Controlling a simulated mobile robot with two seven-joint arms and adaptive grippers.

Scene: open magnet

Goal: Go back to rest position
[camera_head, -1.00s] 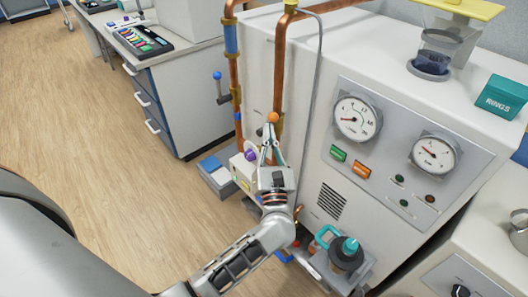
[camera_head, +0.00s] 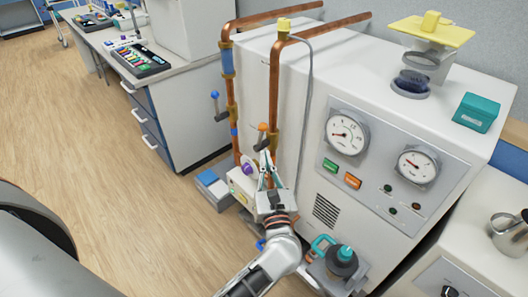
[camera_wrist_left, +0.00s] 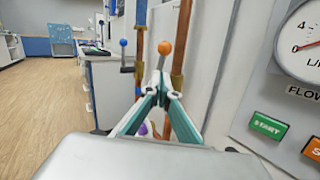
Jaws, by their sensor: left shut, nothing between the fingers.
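My left gripper (camera_head: 266,160) is shut and empty in the head view, in front of the copper pipes and low beside the white machine (camera_head: 345,215). Its fingertips are just below an orange-knobbed valve handle (camera_head: 263,128); I cannot tell whether they touch it. The wrist view also shows the closed fingertips (camera_wrist_left: 159,80) below the orange knob (camera_wrist_left: 165,47). A second lever with a blue knob (camera_head: 214,95) is to the left. My right gripper is not in view.
Two gauges (camera_head: 346,133), a green button (camera_head: 330,165) and an orange button (camera_head: 352,181) are on the machine's front. A drawer cabinet (camera_head: 195,125) is at left. Wooden floor (camera_head: 80,150) is clear.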

